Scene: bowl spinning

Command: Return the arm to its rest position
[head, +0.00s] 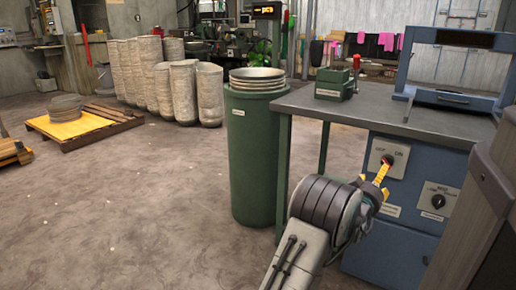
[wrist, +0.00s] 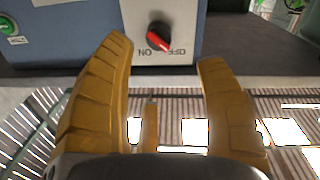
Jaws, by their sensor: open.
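My gripper (head: 380,174) is at the end of my arm, in front of the blue machine cabinet (head: 405,245) in the head view. In the wrist view its two yellow fingers (wrist: 165,85) are spread apart with nothing between them. A red and black rotary switch (wrist: 159,37) on a white OFF/ON plate lies just beyond the fingertips, apart from them.
A grey worktable (head: 385,112) joins the cabinet, with a small green device (head: 334,84) on it. A green bin (head: 258,150) with stacked bowls (head: 258,76) stands to its left. A wooden pallet (head: 90,135) lies far left. The concrete floor (head: 140,215) between is clear.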

